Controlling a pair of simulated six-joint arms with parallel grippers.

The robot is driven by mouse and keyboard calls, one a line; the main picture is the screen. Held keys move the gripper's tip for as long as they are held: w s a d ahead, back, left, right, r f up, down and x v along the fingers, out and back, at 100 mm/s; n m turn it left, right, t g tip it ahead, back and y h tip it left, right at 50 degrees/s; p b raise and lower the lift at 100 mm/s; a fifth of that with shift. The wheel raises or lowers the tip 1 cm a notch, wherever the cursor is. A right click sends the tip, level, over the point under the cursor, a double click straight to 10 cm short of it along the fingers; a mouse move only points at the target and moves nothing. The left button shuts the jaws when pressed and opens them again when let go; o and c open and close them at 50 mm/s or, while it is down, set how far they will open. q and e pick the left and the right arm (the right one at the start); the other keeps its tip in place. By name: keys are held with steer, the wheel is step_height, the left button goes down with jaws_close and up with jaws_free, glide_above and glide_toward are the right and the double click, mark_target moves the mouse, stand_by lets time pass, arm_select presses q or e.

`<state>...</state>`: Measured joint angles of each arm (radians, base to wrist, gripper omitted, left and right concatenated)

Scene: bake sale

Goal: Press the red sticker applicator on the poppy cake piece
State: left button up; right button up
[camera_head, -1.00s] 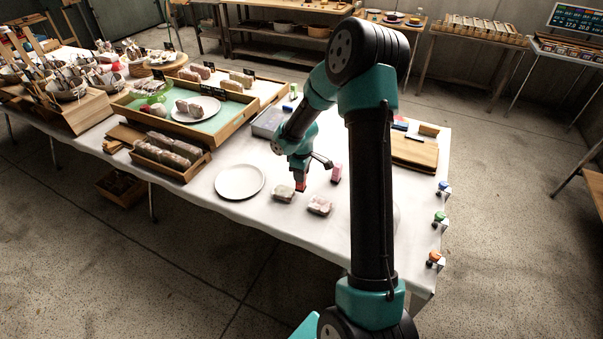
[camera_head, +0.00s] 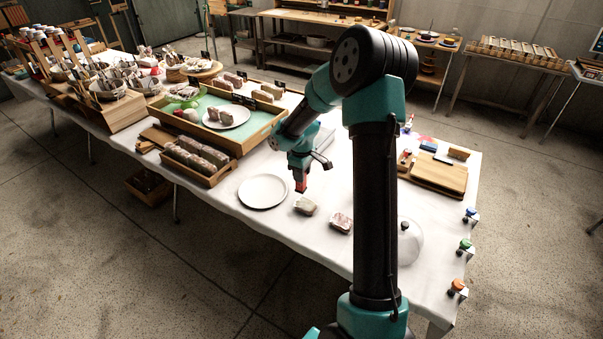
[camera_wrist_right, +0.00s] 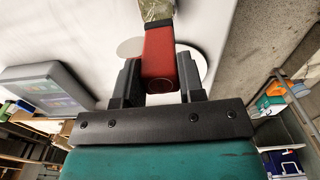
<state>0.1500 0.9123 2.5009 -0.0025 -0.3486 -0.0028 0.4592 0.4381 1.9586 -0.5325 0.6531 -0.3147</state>
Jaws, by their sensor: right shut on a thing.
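My right gripper (camera_head: 301,172) is shut on the red sticker applicator (camera_head: 300,186), which points down over the table. The applicator also shows in the right wrist view (camera_wrist_right: 159,55), between the two fingers. Two wrapped cake pieces lie on the white cloth: a greenish one (camera_head: 305,207) just below the applicator in the head view, and a pinkish one (camera_head: 340,223) to its right. I cannot read which is poppy. In the wrist view a greenish wrapped piece (camera_wrist_right: 155,9) shows at the applicator's far end; contact cannot be told. My left gripper is out of view.
An empty white plate (camera_head: 263,191) lies left of the pieces. A wooden tray of wrapped pieces (camera_head: 208,179) stands farther left. A white dome (camera_head: 409,242) and a wooden board (camera_head: 440,177) are at the right. Small coloured-top items (camera_head: 465,247) line the right edge.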

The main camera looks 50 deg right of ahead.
mark_target(302, 187)
steer(key=shift+f, duration=2.9)
steer(key=shift+f, duration=0.55)
steer(key=shift+r, duration=0.1)
steer(key=shift+r, duration=3.45)
steer(key=w+a+f+m, duration=0.1)
steer(key=w+a+m, duration=0.1)
steer(key=w+a, duration=0.5)
steer(key=w+a+f+m, duration=0.1)
steer(key=w+a, duration=0.6)
steer(key=a, duration=0.8)
steer(key=w+a+f+m, duration=0.1)
steer(key=w+a+m, duration=0.2)
steer(key=a, duration=0.9)
steer(key=w, duration=0.3)
steer(key=shift+w, duration=0.4)
